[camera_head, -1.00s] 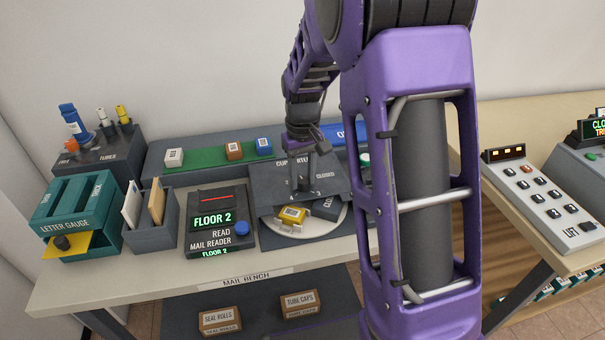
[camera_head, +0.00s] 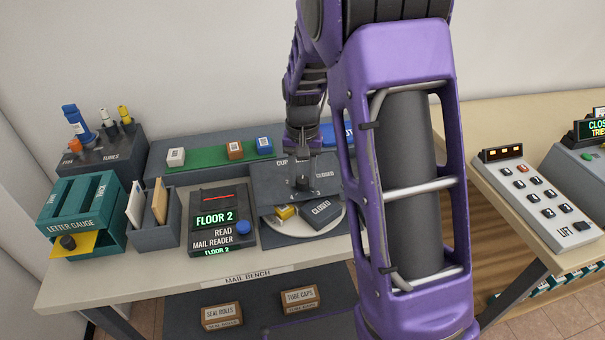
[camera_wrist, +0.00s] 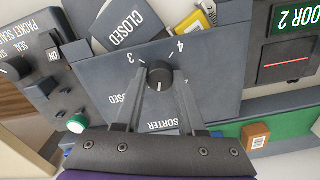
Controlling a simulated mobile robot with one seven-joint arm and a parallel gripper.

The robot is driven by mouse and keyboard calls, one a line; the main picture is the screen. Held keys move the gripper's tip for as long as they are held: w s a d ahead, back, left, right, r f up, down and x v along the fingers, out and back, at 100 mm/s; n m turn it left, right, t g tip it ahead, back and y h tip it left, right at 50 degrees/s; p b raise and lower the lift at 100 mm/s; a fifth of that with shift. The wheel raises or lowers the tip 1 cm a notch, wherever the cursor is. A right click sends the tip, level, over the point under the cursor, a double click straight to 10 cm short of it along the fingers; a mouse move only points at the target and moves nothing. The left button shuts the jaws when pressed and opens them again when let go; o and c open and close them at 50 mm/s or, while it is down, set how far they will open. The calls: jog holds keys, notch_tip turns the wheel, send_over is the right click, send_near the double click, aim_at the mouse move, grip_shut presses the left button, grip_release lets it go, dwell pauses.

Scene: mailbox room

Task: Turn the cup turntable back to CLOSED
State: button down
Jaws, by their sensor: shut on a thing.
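The cup turntable (camera_head: 296,232) is a pale round plate under a dark sorter panel (camera_head: 268,180) on the mail bench. In its front opening sit a dark block marked CLOSED (camera_head: 321,211) and, at left, a yellow piece (camera_head: 284,212) partly hidden by the panel. In the wrist view the black round knob (camera_wrist: 159,75) stands on the panel among the marks 3, 4 and CLOSED. My gripper (camera_wrist: 160,80) is shut on this knob, one finger on each side. The knob's exact pointing is hard to tell. The CLOSED block (camera_wrist: 124,25) also shows there.
The mail reader (camera_head: 222,220) showing FLOOR 2 stands close left of the sorter. A green strip (camera_head: 205,157) with small parcels lies behind. My arm hides the bench to the right; the wrist view shows a packet sealer (camera_wrist: 40,70) there. A lift panel (camera_head: 535,200) is farther right.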

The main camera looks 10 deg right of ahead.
aim_at(302, 179)
jog(key=shift+r+m+p, duration=0.1)
jog(key=shift+m+p, duration=0.7)
jog(key=shift+m, duration=1.9)
jog(key=c, duration=0.5)
grip_release()
notch_tip(302, 179, up, 17)
jog(key=p, duration=0.2)
jog(key=shift+r, duration=0.2)
